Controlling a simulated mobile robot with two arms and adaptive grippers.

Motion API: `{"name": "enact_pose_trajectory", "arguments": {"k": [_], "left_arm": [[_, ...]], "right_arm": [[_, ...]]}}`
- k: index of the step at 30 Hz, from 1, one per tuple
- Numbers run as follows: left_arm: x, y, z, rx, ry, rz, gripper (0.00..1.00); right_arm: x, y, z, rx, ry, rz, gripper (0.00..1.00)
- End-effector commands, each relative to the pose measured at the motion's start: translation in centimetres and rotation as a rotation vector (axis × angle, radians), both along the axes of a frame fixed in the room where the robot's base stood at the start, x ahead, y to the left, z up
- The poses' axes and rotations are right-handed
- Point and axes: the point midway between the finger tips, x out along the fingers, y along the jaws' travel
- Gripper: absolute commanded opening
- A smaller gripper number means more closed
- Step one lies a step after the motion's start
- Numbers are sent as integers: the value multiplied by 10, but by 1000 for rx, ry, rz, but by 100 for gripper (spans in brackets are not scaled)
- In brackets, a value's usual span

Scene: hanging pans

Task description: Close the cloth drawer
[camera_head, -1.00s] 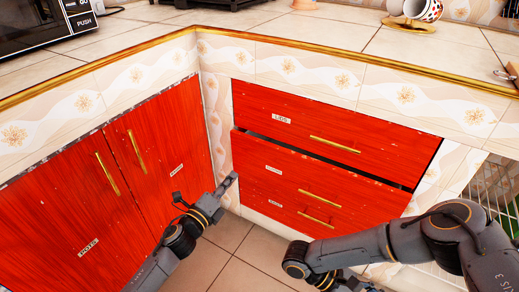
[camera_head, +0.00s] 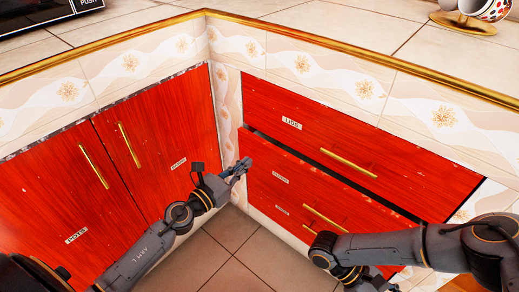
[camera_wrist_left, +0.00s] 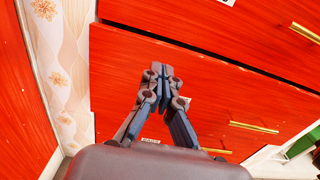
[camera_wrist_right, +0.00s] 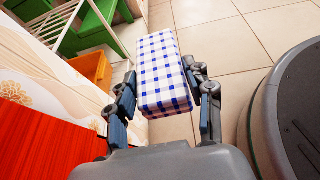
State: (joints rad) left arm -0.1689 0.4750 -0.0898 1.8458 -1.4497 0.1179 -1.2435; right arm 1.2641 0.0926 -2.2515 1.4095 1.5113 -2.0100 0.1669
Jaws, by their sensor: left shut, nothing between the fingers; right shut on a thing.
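The middle red drawer (camera_head: 312,188) of the right-hand cabinet stands slightly out, with a dark gap along its top edge. Its small white label (camera_head: 280,177) is too small to read. My left gripper (camera_head: 242,164) is shut and empty, in front of the left part of that drawer front. In the left wrist view, its closed fingertips (camera_wrist_left: 160,74) point at the drawer front (camera_wrist_left: 225,85); I cannot tell if they touch. My right gripper (camera_wrist_right: 160,76) is shut on a blue and white checked cloth (camera_wrist_right: 156,58), held over the floor. The head view hides that cloth.
A shut upper drawer (camera_head: 305,125) with a gold handle (camera_head: 348,162) is above. Red cabinet doors (camera_head: 140,150) stand at the left, meeting the drawers at a corner. The tiled counter (camera_head: 260,40) overhangs both. The floor (camera_head: 225,245) below is clear.

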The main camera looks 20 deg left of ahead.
Motion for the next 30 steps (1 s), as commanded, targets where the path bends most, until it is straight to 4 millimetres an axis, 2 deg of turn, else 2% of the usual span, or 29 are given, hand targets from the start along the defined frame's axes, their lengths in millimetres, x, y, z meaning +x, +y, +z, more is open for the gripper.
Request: {"name": "enact_pose_trajectory", "arguments": {"k": [3, 9, 15, 25, 30], "left_arm": [[25, -8, 3, -2, -3, 0, 0], [52, -17, 0, -3, -1, 0, 0], [63, -21, 0, -2, 0, 0, 0], [64, -21, 0, -3, 1, 0, 0], [85, -28, 0, -5, -2, 0, 0]], "right_arm": [[0, 0, 6, 0, 0, 0, 21], [0, 0, 7, 0, 0, 0, 21], [0, 0, 7, 0, 0, 0, 21], [0, 0, 7, 0, 0, 0, 21], [0, 0, 6, 0, 0, 0, 21]]}}
